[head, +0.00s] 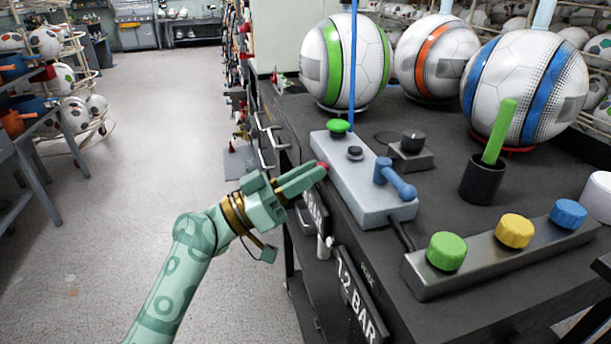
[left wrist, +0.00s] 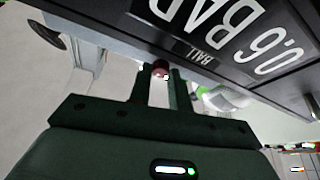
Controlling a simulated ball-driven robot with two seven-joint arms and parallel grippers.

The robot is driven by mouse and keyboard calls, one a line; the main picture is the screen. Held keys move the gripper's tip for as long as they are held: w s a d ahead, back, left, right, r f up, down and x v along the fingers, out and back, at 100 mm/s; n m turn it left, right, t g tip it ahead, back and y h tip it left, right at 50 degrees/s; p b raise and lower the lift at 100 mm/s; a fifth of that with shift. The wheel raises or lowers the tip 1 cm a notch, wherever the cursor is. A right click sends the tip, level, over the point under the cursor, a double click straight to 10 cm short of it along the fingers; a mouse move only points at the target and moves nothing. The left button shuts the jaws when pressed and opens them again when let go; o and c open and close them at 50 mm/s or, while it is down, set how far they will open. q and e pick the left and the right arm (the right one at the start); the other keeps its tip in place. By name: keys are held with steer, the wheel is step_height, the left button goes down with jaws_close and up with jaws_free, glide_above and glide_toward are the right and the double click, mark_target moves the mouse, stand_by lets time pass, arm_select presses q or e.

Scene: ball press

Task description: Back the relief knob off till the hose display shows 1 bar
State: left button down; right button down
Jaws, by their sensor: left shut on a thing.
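The small red relief knob (head: 323,166) sits on the side of the grey control block (head: 350,185). My left gripper (head: 313,176) reaches it from the left and is shut on it. In the left wrist view the dark red knob (left wrist: 160,68) shows between the two fingertips (left wrist: 160,82). The hose display (head: 357,300) on the bench front reads 1.2 BAR. The ball display (left wrist: 240,35) reads 0.6 BAR in the left wrist view; in the head view my gripper partly covers it. My right gripper is out of view.
The block carries a green button (head: 338,126), a black knob (head: 355,152) and a blue lever (head: 395,178). A bar with green, yellow and blue knobs (head: 515,231) lies to the right. Several balls stand behind. The floor (head: 150,150) at left is clear.

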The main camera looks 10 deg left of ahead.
arm_select(q)
steer(key=shift+n+t+y, duration=0.3)
steer(key=shift+n, duration=0.4)
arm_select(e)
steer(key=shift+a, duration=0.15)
arm_select(q)
steer(key=c, duration=1.3)
jaws_free()
steer(key=b+v, duration=0.2)
steer(key=v, duration=1.4)
steer(key=shift+a, duration=0.2)
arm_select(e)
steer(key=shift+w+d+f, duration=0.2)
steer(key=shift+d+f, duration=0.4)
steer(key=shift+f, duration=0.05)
arm_select(q)
steer(key=shift+f, duration=0.1)
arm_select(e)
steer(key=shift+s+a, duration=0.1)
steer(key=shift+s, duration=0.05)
